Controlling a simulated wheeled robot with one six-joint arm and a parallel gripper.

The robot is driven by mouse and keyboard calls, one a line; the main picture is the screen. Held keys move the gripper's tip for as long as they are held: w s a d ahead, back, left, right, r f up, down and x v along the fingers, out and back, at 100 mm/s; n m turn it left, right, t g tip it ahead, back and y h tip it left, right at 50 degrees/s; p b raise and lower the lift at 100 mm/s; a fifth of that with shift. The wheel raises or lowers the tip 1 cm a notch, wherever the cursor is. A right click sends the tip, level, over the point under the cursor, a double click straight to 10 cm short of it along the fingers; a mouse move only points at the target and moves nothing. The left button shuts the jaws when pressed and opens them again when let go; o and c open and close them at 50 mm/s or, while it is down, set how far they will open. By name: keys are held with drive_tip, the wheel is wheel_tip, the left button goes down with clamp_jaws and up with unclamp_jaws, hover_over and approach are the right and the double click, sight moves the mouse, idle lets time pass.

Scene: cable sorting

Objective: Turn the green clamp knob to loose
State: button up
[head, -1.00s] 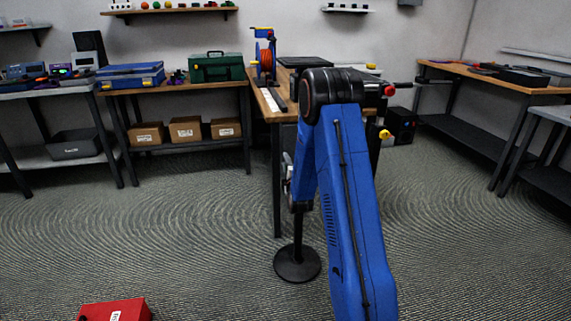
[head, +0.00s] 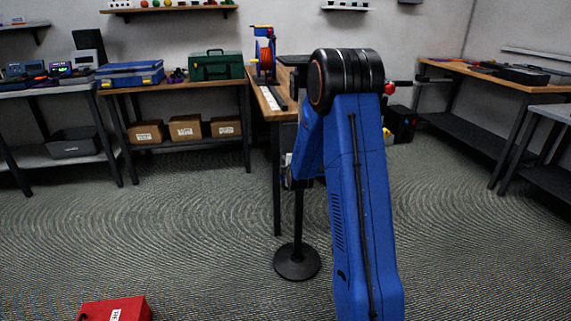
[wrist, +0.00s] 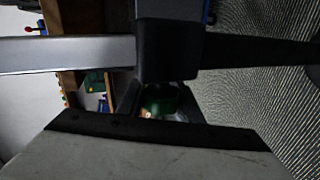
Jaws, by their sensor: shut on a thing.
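The green clamp knob (wrist: 162,102) shows in the wrist view as a small, dark, partly hidden green piece at the tip of my gripper (wrist: 158,92). My gripper is shut on it; the dark parts around it cover most of its outline, so I cannot tell its turn angle. In the head view, my blue arm hides the knob and most of the gripper. A black stand (head: 297,262) with a round base and upright pole stands on the floor below the hand.
A wooden workbench (head: 262,98) with a red-orange reel (head: 265,58) stands just behind my arm. A red box (head: 115,309) lies on the floor at lower left. Another bench (head: 500,80) stands at right. The floor between is open.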

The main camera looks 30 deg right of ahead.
drive_tip(key=shift+s+a+f+g+y, duration=0.1)
drive_tip(key=shift+s+f+g+y, duration=0.2)
drive_tip(key=shift+g, duration=0.85)
drive_tip(key=shift+s+a+f+g+y, duration=0.1)
drive_tip(key=shift+f+g+y, duration=0.25)
drive_tip(key=shift+g, duration=0.75)
drive_tip(key=shift+s+f+g+y, duration=0.2)
drive_tip(key=shift+f+g+y, duration=0.15)
drive_tip(key=shift+g, duration=0.8)
drive_tip(key=shift+s, duration=0.1)
drive_tip(key=o, duration=1)
drive_tip(key=shift+o, duration=0.2)
drive_tip(key=v, duration=1.7)
drive_tip(key=shift+r, duration=0.35)
